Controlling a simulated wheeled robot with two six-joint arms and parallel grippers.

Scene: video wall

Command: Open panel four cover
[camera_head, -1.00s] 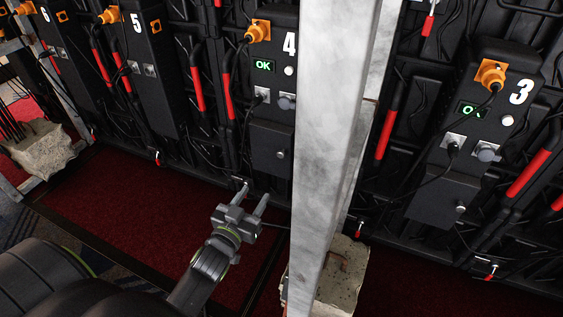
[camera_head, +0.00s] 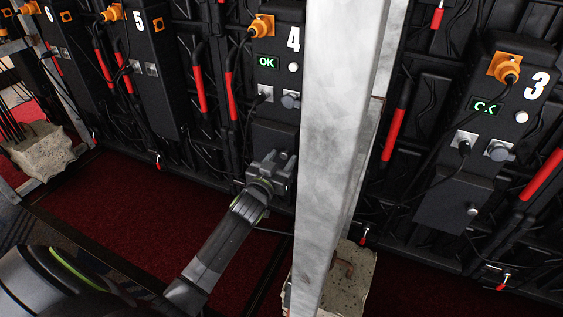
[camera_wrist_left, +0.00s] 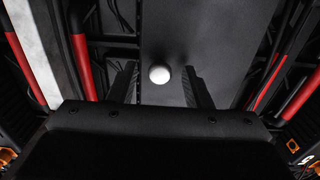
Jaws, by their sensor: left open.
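Panel four is a dark box marked with a white 4 (camera_head: 293,39) and a lit green OK display, in the upper middle of the head view. Its cover (camera_head: 275,136) is the dark lower box, still flat against the unit, and its lower part is hidden behind my left gripper (camera_head: 273,159). In the left wrist view, a round pale knob (camera_wrist_left: 159,74) on the dark cover shows between the two fingers, apart from both. My left gripper is open and empty, facing the cover. My right gripper is not in view.
A grey metal post (camera_head: 345,150) stands close to the right of panel four, with a concrete block (camera_head: 352,280) at its foot. Panel three (camera_head: 490,130) is beyond the post. Red-sleeved cables (camera_head: 232,97) hang left of panel four. Red carpet (camera_head: 140,210) lies below.

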